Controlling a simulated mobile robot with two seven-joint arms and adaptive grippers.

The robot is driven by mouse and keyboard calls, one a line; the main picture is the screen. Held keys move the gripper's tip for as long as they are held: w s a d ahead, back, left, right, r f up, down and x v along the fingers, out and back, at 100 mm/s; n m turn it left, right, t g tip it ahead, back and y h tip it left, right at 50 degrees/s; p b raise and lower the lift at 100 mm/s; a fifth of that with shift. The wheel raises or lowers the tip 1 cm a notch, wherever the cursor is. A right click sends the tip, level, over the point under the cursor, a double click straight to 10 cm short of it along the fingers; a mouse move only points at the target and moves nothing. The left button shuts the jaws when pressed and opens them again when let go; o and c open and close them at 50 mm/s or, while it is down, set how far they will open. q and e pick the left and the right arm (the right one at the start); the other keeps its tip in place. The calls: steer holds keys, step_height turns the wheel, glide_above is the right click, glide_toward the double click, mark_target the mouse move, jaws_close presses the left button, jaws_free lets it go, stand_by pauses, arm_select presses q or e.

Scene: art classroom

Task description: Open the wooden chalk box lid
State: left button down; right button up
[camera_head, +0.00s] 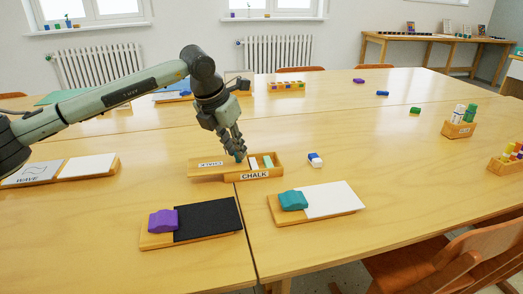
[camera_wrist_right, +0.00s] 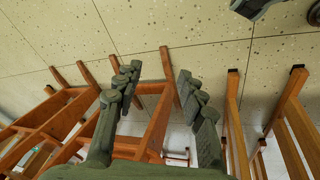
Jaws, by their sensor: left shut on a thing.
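The wooden chalk box (camera_head: 262,174) stands on the table with a CHALK label on its front. Its lid (camera_head: 205,172) reaches out past the box's left side, with a label on top. The right part of the box is uncovered and shows white and green pieces inside. My left gripper (camera_head: 238,155) points down at the lid's right end, shut on a small teal part there that looks like its knob; the fingers partly hide it. My right gripper (camera_wrist_right: 157,82) is open and empty in the right wrist view, over the floor and wooden chairs.
In front lie a board with a purple block (camera_head: 163,221) and one with a teal block (camera_head: 293,200). A blue-and-white block (camera_head: 315,160) sits right of the box. A marker holder (camera_head: 458,129) is farther right. The table between is clear.

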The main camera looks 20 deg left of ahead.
mark_target(219, 162)
arm_select(q)
steer(key=s+a, duration=0.2)
steer(key=a, duration=0.1)
steer(key=s+a+b, duration=0.1)
steer(key=a, duration=0.1)
arm_select(e)
steer(key=v, duration=0.3)
steer(key=shift+w+d+r, duration=0.2)
steer(key=shift+d+r, duration=0.05)
arm_select(q)
steer(key=c, duration=1.4)
jaws_free()
steer(key=shift+d, duration=0.1)
steer(key=v, duration=1.2)
